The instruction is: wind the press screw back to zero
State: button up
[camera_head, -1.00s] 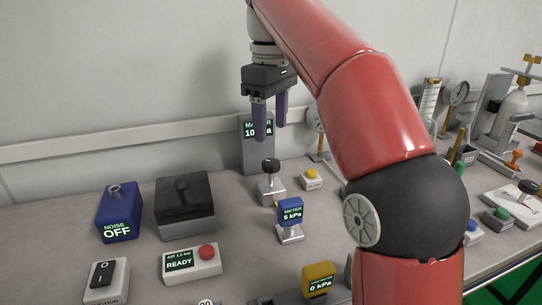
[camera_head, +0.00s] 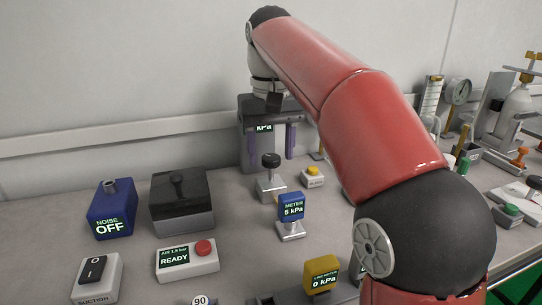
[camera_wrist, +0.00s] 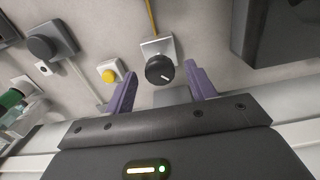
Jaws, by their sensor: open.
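A black round knob with a white mark (camera_wrist: 160,69) sits on a small pale base in the wrist view. It appears to be the upright black knob (camera_head: 271,160) on a grey block in the head view; no label on it names it as the press screw. My gripper (camera_head: 271,153) is open and points down, its purple fingers apart. In the wrist view the fingers (camera_wrist: 160,84) stand to either side of the knob, with nothing held. I cannot tell how far above or behind the knob they are.
A meter reading 5 kPa (camera_head: 291,206) stands in front of the knob, and a yellow button (camera_head: 313,171) to its right. A tall grey display box (camera_head: 249,160) stands behind, partly hidden by my gripper. A dark-topped box (camera_head: 181,215) is at left.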

aim_at(271, 156)
jog(key=shift+f, duration=0.2)
jog(key=shift+c, duration=0.3)
jog(key=c, duration=0.9)
jog(key=shift+r+n+p, duration=0.25)
jog(key=shift+n+p, duration=0.45)
jog(key=shift+p, duration=0.2)
jog(key=shift+c, duration=0.3)
jog(key=shift+f+n+p, duration=0.25)
jog(key=shift+n+p, duration=0.15)
jog(key=shift+n, duration=0.5)
jog(key=o, duration=1)
jog(key=shift+r+p, duration=1)
jog(key=shift+r, duration=2.9)
